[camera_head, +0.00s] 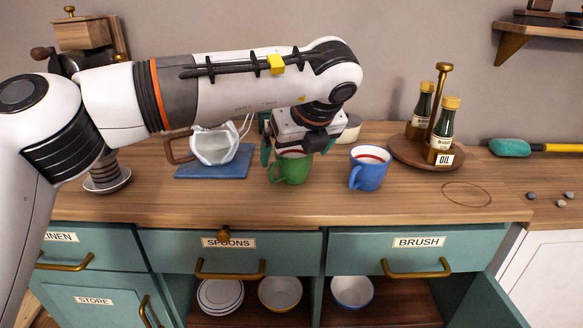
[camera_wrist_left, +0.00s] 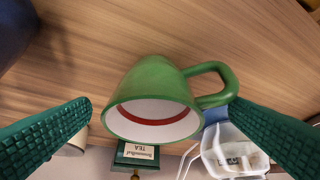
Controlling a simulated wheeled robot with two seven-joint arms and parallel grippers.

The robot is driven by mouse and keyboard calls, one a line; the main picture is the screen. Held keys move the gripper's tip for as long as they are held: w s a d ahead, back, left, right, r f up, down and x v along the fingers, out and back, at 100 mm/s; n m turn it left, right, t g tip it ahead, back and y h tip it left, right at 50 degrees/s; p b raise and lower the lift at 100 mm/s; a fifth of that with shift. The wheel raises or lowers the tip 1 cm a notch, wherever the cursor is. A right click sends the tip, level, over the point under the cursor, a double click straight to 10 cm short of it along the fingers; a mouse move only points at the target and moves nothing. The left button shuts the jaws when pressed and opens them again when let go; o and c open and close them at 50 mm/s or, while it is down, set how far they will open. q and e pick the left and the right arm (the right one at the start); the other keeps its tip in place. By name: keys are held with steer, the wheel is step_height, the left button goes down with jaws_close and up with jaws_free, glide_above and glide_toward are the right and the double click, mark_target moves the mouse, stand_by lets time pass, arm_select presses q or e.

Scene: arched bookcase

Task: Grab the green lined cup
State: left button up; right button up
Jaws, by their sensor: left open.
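A green mug (camera_head: 293,171) stands on the wooden counter, its handle on the left in the head view. In the left wrist view the green mug (camera_wrist_left: 155,85) shows a white inside with a red band below the rim. My left gripper (camera_head: 291,152) is open right above it, partly hiding its rim. In the wrist view its ribbed green fingers lie on either side of the mug, the right one close to the handle; contact cannot be told. A blue mug (camera_head: 367,169) with a red band inside stands to the right. My right gripper is out of view.
A white vessel (camera_head: 214,144) sits on a blue board (camera_head: 232,165) to the left. A round wooden tray (camera_head: 402,151) with oil bottles stands at the right. A tea box (camera_wrist_left: 137,153) is behind the mug. The counter's front strip (camera_head: 250,208) is clear.

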mark_target(291, 163)
arm_select(q)
steer(key=x, duration=0.5)
steer(key=shift+w+f, duration=0.1)
steer(key=c, duration=1.3)
